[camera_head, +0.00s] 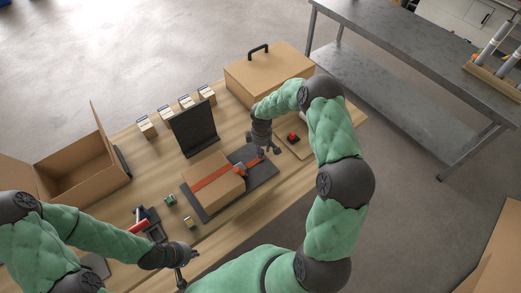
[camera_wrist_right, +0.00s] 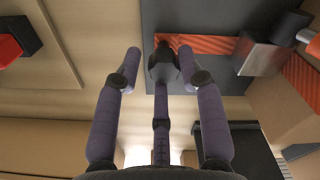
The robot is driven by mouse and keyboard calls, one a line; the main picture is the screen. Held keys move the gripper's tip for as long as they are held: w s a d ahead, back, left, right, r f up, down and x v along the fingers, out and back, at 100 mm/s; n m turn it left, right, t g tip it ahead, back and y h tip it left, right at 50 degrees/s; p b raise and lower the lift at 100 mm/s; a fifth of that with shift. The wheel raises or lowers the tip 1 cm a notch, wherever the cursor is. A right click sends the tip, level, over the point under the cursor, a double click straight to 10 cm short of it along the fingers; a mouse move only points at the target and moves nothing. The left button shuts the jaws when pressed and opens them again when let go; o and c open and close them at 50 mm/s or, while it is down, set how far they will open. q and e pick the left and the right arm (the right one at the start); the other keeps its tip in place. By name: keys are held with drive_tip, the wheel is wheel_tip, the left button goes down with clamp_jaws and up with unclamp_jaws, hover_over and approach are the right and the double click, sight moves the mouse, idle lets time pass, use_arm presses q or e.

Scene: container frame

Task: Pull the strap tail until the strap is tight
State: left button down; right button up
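A brown cardboard box (camera_head: 205,172) lies on a dark mat (camera_head: 200,212) on the wooden table, with an orange-red strap (camera_head: 211,178) across its top. A metal buckle (camera_wrist_right: 258,55) sits beside the box in the right wrist view. The flat strap tail (camera_wrist_right: 205,44) runs over the mat left of the buckle. My right gripper (camera_head: 267,151) is over the tail's end, fingers spread; in the wrist view its fingertips (camera_wrist_right: 160,58) partly cover the tail, and contact cannot be judged. My left gripper (camera_head: 187,265) is spread and empty near the table's front edge.
A red button (camera_head: 292,137) stands right of the mat. A dark upright panel (camera_head: 194,128) is behind the box, a closed case (camera_head: 268,72) at the back right and an open carton (camera_head: 82,165) at left. Small items lie between the left arm and the mat.

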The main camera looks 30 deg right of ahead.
drive_tip(key=shift+r, duration=0.1)
wheel_tip(320, 180, up, 12)
idle(0.6)
idle(0.5)
